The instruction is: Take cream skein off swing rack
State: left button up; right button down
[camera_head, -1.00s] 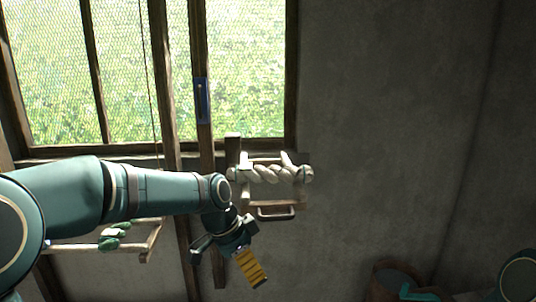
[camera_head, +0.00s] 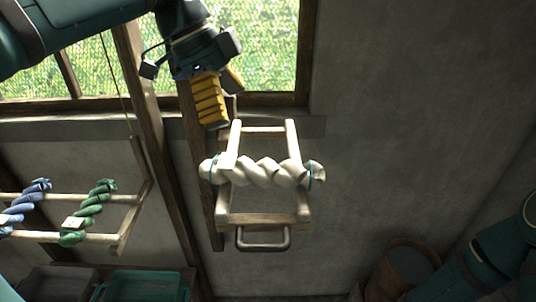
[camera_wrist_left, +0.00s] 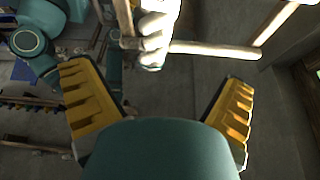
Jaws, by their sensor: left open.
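The cream skein (camera_head: 262,171) is a twisted hank with teal ties near its ends. It lies across the wooden swing rack (camera_head: 262,219), which has a dark metal handle (camera_head: 263,241) on its lower front bar. My left gripper (camera_head: 221,98) is above and just left of the rack, apart from the skein, with yellow-padded fingers pointing down. In the left wrist view the left gripper (camera_wrist_left: 160,108) is open and empty, and part of the skein (camera_wrist_left: 155,30) shows beyond the fingers at the top. My right gripper is out of view; only part of my right arm shows at lower right.
A second wooden rack (camera_head: 124,236) at left holds a blue skein (camera_head: 26,203) and a green skein (camera_head: 88,212). A teal crate (camera_head: 146,285) stands low below it. A round bucket (camera_head: 405,262) stands at lower right. A wooden post (camera_head: 165,150) runs between the racks.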

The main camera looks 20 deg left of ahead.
aim_at(257, 163)
pick_arm(q)
jog(key=x, duration=0.3)
jog(key=b+x, duration=0.1)
jog(key=x, duration=0.3)
jog(key=shift+s+d, duration=0.1)
jog(key=shift+s, duration=0.2)
jog(key=shift+x, duration=3.2)
jog(key=shift+s, duration=0.1)
jog(key=c, duration=1.4)
